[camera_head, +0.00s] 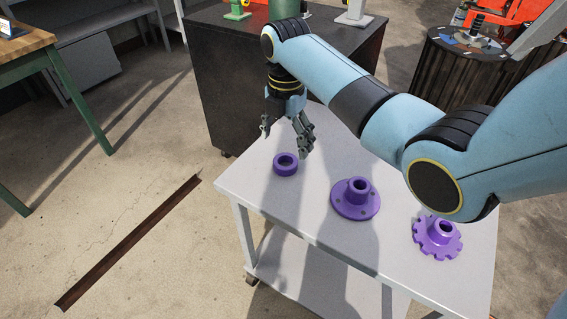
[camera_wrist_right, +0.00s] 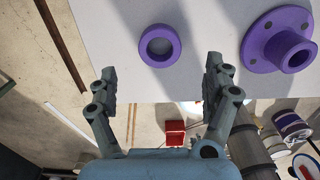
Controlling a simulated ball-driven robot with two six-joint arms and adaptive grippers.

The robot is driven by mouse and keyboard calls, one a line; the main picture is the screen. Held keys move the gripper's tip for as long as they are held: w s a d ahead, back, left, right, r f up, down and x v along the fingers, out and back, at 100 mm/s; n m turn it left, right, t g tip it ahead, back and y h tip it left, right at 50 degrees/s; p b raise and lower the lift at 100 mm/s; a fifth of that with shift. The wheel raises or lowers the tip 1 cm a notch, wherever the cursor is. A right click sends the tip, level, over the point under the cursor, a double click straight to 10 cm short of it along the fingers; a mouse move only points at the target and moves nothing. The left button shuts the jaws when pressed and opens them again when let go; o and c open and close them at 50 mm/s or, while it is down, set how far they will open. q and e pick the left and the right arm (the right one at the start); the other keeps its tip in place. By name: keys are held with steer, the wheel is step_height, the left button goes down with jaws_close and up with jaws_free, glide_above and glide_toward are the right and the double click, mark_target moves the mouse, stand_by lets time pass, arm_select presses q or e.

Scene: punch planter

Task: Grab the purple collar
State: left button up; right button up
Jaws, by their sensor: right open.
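The purple collar (camera_head: 286,164) is a small plain ring lying flat near the far left corner of the white cart top. In the right wrist view the collar (camera_wrist_right: 160,46) lies ahead of the fingertips, between their lines and a little apart from them. My right gripper (camera_head: 286,140) is open and empty, pointing down above and close to the collar; its two spread fingers also show in the right wrist view (camera_wrist_right: 160,80). My left gripper is not in view.
A purple flanged hub (camera_head: 355,199) and a purple toothed gear (camera_head: 437,238) stand on the white cart (camera_head: 300,217), to the right of the collar. A dark cabinet (camera_head: 222,86) stands behind the cart. A wooden bench (camera_head: 22,42) is at far left.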

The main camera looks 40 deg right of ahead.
mark_target(286, 158)
steer(key=shift+f, duration=0.85)
step_height(286, 158, down, 5)
steer(key=shift+f+b, duration=0.1)
steer(key=shift+b, duration=0.8)
steer(key=shift+c, duration=0.7)
steer(key=c, duration=0.5)
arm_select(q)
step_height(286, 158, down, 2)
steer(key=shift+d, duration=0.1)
arm_select(e)
steer(key=c, duration=0.9)
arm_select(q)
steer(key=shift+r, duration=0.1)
arm_select(e)
steer(key=shift+r, duration=0.25)
steer(key=shift+c, duration=0.2)
